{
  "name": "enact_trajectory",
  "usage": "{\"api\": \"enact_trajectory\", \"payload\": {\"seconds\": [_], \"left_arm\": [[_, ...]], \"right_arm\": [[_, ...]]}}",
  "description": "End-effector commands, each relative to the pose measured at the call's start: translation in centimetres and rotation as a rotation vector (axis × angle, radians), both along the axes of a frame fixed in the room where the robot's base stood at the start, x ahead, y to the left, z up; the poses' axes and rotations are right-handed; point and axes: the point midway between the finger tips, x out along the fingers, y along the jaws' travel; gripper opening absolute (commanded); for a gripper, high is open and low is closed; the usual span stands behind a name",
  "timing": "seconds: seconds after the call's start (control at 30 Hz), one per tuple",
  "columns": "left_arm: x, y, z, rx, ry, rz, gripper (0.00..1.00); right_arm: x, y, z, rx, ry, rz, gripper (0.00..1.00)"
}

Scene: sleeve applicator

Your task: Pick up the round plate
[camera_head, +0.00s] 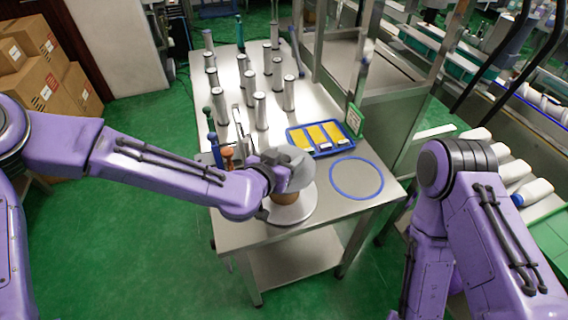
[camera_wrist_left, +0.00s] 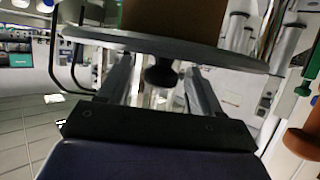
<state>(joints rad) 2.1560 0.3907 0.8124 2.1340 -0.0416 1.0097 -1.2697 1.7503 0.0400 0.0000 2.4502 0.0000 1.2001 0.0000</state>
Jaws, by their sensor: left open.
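The round plate (camera_head: 294,212) is a flat grey disc at the front of the metal table (camera_head: 240,237), with a brown cylinder (camera_head: 284,197) on it. My left gripper (camera_head: 268,210) is at the plate's left side, and the wrist partly hides the plate and cylinder. In the left wrist view the plate (camera_wrist_left: 225,56) shows nearly edge-on across the fingers. A dark knob (camera_wrist_left: 161,75) below it lies between the two spread fingers of my left gripper (camera_wrist_left: 160,88). The jaws are open; contact cannot be told. My right arm shows at the right, its gripper out of sight.
A blue ring (camera_head: 332,190) lies on the table right of the plate. A blue tray (camera_head: 293,140) with yellow pieces is behind it. Several metal cylinders (camera_head: 260,112) stand at the back left. An orange-topped tool (camera_head: 228,153) stands close behind my left wrist.

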Motion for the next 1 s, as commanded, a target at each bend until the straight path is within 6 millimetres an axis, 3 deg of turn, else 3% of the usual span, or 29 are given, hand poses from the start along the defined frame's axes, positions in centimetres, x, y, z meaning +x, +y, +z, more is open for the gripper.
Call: {"api": "enact_trajectory", "payload": {"seconds": [0.17,0.27,0.37,0.4,0.77,0.9,1.0], "left_arm": [[0.1,-0.1,-0.1,0.000,0.000,-0.001,0.65],[0.1,-0.1,-0.1,0.000,0.000,-0.001,0.39],[0.1,-0.1,-0.1,0.000,0.000,-0.001,0.06],[0.1,-0.1,-0.1,0.000,0.000,-0.001,0.01],[0.1,-0.1,1.0,0.000,-0.006,-0.002,0.01],[0.1,0.0,3.7,-0.002,-0.009,-0.001,0.01],[0.1,2.4,6.3,-0.003,-0.010,0.002,0.01]], "right_arm": [[0.0,0.0,0.0,0.000,0.000,0.000,0.00],[0.0,0.0,-0.1,0.000,0.000,0.000,0.00],[0.0,0.0,-0.1,0.000,0.000,0.000,0.00],[0.0,0.0,-0.1,0.000,0.000,0.000,0.00],[0.0,0.0,0.0,0.000,0.000,0.000,0.00],[0.0,0.0,0.1,0.000,0.000,0.000,0.00],[0.0,0.0,0.0,0.000,0.000,0.000,0.00]]}}
